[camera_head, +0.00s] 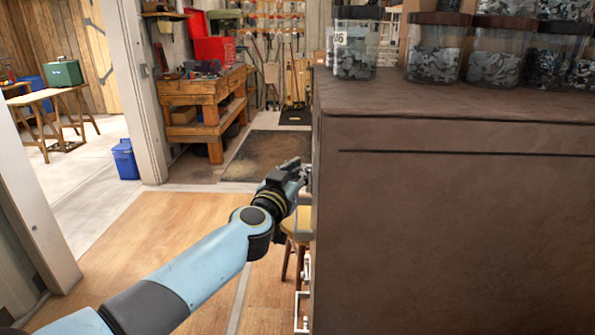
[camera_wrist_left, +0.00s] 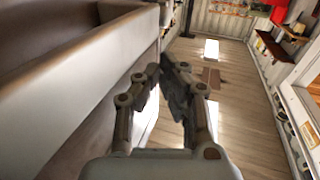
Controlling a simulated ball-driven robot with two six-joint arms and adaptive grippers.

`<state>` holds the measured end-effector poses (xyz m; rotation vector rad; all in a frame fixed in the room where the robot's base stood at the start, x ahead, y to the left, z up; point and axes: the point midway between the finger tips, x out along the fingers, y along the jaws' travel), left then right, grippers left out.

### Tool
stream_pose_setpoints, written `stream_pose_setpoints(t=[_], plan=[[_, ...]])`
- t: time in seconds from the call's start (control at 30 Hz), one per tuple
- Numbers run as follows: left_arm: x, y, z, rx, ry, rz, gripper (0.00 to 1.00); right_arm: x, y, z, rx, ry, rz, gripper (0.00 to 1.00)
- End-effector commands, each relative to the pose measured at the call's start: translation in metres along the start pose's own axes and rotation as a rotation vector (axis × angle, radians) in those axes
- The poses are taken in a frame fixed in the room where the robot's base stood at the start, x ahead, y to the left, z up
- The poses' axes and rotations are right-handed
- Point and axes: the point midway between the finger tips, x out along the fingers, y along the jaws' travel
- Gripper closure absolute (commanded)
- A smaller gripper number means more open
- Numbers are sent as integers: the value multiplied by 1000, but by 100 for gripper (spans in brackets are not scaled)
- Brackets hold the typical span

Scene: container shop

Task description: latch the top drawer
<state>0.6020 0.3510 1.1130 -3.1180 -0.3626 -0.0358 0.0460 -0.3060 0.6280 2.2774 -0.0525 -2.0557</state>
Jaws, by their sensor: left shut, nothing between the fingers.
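The brown cabinet (camera_head: 450,225) fills the right of the head view. Its drawer fronts face left and are nearly edge-on, so the top drawer and its latch cannot be made out there. My left gripper (camera_head: 302,172) is beside the cabinet's left edge, below the top; I cannot tell whether it touches. In the left wrist view the gripper (camera_wrist_left: 168,68) is shut and empty, with its fingers together. A long pale-brown panel with a raised rim (camera_wrist_left: 80,85) runs along its left, probably the cabinet or a drawer. My right gripper is out of view.
Clear jars of metal parts (camera_head: 436,52) stand on the cabinet top. White handles (camera_head: 303,308) stick out low on its left side. A wooden stool (camera_head: 297,228) is behind my gripper. A workbench (camera_head: 203,105) stands farther back. The wooden floor at left is clear.

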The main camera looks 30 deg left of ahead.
Motion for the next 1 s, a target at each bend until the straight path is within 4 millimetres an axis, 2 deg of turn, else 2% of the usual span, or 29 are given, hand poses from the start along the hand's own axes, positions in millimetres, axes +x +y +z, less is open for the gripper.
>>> stream_pose_setpoints(t=[0.03, 0.1, 0.27, 0.37, 0.5, 0.63, 0.83, 1.0], plan=[[0, 0, -14, 1, -1, 0, 100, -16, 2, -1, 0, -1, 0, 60], [-17, 0, -8, 1, -4, 0, 100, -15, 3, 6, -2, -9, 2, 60], [-52, 0, -6, 0, -3, 0, 100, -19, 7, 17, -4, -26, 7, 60], [-71, 0, -6, 1, -2, 1, 100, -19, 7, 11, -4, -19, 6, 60], [-90, 0, -5, 1, -2, 0, 100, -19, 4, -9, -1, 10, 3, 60], [-98, 0, -6, 0, -1, -1, 100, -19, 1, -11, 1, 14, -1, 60], [-100, 0, -6, 0, 1, -1, 100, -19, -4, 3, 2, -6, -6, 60], [-100, 0, -6, 0, 0, 0, 100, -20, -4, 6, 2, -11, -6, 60]])
